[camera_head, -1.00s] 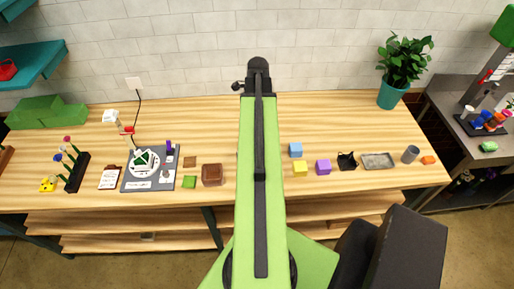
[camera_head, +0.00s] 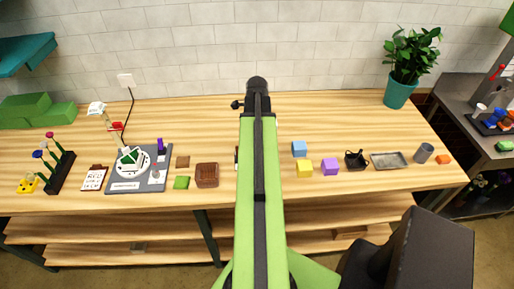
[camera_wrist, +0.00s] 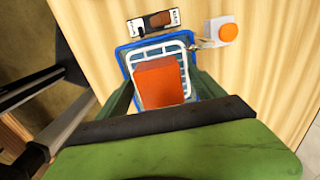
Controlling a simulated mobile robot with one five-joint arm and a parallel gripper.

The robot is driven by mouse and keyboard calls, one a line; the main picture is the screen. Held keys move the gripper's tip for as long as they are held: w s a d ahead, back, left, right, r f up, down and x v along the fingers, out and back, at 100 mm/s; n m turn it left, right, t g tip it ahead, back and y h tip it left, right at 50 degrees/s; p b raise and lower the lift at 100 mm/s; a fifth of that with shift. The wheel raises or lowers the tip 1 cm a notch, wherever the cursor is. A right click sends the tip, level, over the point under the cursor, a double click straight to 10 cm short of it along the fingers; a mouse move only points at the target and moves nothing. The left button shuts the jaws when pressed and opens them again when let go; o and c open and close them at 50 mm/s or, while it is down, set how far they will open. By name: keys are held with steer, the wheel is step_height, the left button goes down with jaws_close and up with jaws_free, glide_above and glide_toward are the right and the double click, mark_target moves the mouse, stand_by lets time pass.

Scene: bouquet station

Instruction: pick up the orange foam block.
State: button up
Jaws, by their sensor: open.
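In the wrist view an orange-red block (camera_wrist: 158,84) lies on a white grid inside a blue-rimmed tray (camera_wrist: 124,52). My gripper (camera_wrist: 165,88) is open, with its dark green fingers on the left and right of the block in the picture. I cannot tell whether they touch the block or how far above it they are. In the head view my arm hides the gripper and this tray. A smaller orange block (camera_head: 444,159) lies at the right end of the wooden table.
An orange button on a white box (camera_wrist: 225,32) and a labelled device (camera_wrist: 153,22) sit close beside the tray. On the table (camera_head: 330,115), blue (camera_head: 299,148), yellow (camera_head: 304,168) and purple (camera_head: 330,167) blocks stand right of my arm. A brown box (camera_head: 207,175) stands left.

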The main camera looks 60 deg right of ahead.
steer(key=shift+f, duration=0.2)
steer(key=shift+c, duration=0.2)
jaws_close()
step_height(320, 180, up, 10)
steer(key=p, duration=1)
steer(key=shift+r, duration=0.1)
